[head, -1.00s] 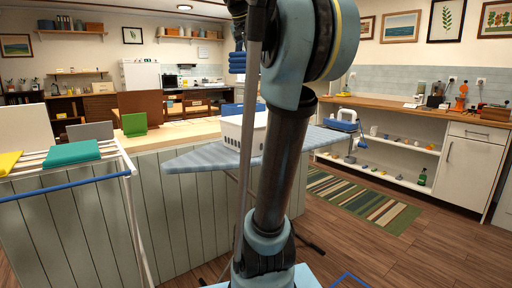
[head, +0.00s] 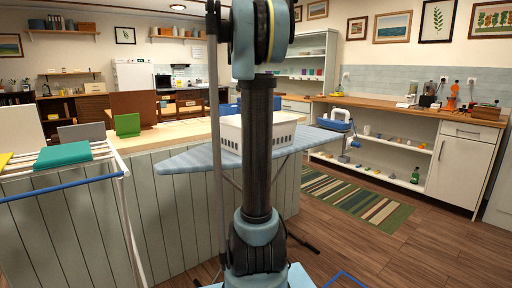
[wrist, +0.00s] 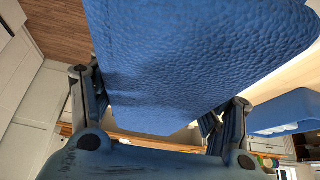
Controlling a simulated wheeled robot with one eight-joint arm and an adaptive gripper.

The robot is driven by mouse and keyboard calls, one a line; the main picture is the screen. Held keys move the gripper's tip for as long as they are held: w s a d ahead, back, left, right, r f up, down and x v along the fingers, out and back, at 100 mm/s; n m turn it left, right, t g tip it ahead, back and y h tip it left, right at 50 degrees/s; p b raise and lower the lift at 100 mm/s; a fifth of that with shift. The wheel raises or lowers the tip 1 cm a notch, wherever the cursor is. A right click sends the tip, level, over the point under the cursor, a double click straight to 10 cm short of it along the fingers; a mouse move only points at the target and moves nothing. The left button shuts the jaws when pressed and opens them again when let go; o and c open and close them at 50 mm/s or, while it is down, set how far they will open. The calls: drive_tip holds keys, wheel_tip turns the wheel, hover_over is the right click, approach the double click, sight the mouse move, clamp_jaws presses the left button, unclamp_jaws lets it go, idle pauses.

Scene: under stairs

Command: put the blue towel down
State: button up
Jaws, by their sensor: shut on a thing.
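The blue towel (wrist: 185,50) fills the upper middle of the wrist view. My gripper (wrist: 158,105) is shut on it, with a finger at either side of the towel. In the head view the arm's upper part hides the gripper and the towel. The pale blue ironing board (head: 190,160) stands in front of my arm in the head view. A white slotted basket (head: 285,132) sits on it, partly behind the arm. I cannot see what lies in the basket.
A drying rack (head: 70,184) with a teal cloth (head: 63,155) and a yellow cloth (head: 5,159) stands at left. A white and blue iron (head: 335,120) is at the board's right end. A blue object (wrist: 285,112) shows at the wrist view's right. The striped rug (head: 355,202) is clear.

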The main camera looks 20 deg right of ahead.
drive_tip(key=shift+m, duration=0.4)
drive_tip(key=x, duration=0.5)
drive_tip(key=shift+w, duration=0.35)
drive_tip(key=shift+d+f, duration=0.1)
drive_tip(key=shift+f, duration=4.85)
drive_tip(key=shift+f, duration=0.6)
drive_tip(key=o, duration=1.2)
drive_tip(key=shift+o, duration=0.2)
drive_tip(key=shift+r, duration=0.3)
drive_tip(key=v, duration=1.2)
drive_tip(key=shift+w+r, duration=0.2)
drive_tip(key=shift+r, duration=0.15)
